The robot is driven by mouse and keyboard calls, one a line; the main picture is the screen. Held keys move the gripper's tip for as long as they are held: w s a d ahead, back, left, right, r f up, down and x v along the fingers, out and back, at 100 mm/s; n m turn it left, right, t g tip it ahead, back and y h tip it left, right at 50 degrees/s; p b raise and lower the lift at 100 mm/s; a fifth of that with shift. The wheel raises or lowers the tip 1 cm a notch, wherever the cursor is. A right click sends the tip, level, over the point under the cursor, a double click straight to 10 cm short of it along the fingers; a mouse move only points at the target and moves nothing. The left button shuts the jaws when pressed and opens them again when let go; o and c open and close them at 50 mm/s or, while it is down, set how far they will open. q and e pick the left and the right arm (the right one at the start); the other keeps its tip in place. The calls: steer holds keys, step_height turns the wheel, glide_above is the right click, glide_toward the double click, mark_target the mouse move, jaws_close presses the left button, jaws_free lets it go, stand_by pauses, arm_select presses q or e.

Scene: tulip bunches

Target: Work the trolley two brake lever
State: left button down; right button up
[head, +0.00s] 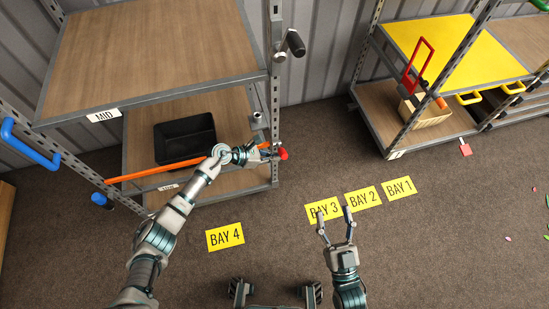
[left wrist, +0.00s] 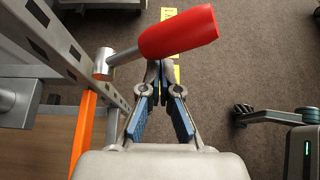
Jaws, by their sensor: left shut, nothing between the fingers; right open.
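A lever with a red grip (head: 283,154) sticks out from the right post of the grey shelf unit at left. In the left wrist view the red grip (left wrist: 180,33) is large, on a metal stub at the post, and lies across the view just beyond my fingertips. My left gripper (head: 268,152) is shut and empty close beside this lever; its blue-padded fingers (left wrist: 159,72) meet at the tips. Whether they touch the grip I cannot tell. My right gripper (head: 336,218) is open and empty above the floor near the BAY 3 label.
The left unit (head: 150,62) carries a MID label, a black bin (head: 185,139), an orange bar (head: 160,170) and a blue handle (head: 30,144). Yellow bay labels (head: 362,198) mark open floor.

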arm_select(q)
steer(key=shift+w+r, duration=0.1)
steer(key=shift+r, duration=0.1)
stand_by(0.5)
